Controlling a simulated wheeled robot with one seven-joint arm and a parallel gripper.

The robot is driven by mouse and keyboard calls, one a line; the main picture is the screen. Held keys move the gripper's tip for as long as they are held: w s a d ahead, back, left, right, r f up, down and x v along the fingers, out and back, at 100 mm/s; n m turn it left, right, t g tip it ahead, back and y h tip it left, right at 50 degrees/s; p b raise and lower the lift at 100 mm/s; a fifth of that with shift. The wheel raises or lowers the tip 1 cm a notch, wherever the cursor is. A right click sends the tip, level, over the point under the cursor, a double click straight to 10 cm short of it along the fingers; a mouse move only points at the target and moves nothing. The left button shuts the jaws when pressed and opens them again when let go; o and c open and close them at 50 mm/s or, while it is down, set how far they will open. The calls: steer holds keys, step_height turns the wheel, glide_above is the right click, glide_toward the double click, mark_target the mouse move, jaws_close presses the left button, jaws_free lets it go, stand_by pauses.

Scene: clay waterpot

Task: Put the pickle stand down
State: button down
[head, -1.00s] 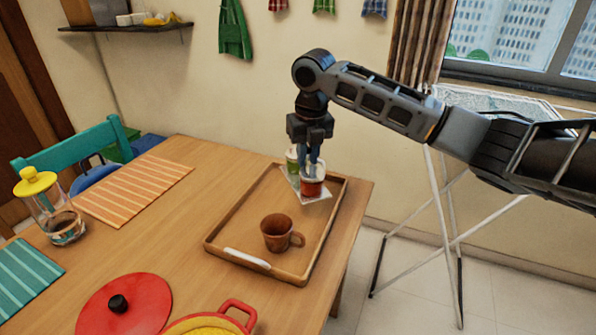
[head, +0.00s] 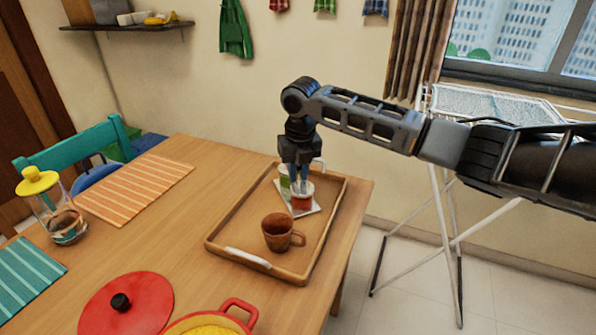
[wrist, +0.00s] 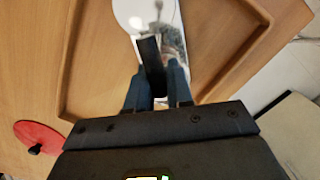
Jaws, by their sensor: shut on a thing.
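The pickle stand (head: 312,210) has a pale flat base with a red jar (head: 301,203) and a green jar (head: 284,187). It is over the far end of the wooden tray (head: 225,222); I cannot tell whether its base touches the tray. My gripper (head: 300,186) points down from above, its blue fingers shut on the stand's upright middle part, which shows as a dark bar in the wrist view (wrist: 151,52). The fingers hide part of the jars.
A brown clay mug (head: 277,233) stands on the tray's near part. The tray's left middle is bare.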

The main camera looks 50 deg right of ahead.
mark_target(300, 185)
steer(key=c, duration=1)
jaws_free()
steer(key=shift+f, duration=0.1)
steer(key=r, duration=0.4)
steer(key=s+r, duration=0.1)
steer(key=r, duration=0.7)
steer(key=shift+s+a+r, duration=0.15)
steer(key=shift+a, duration=0.2)
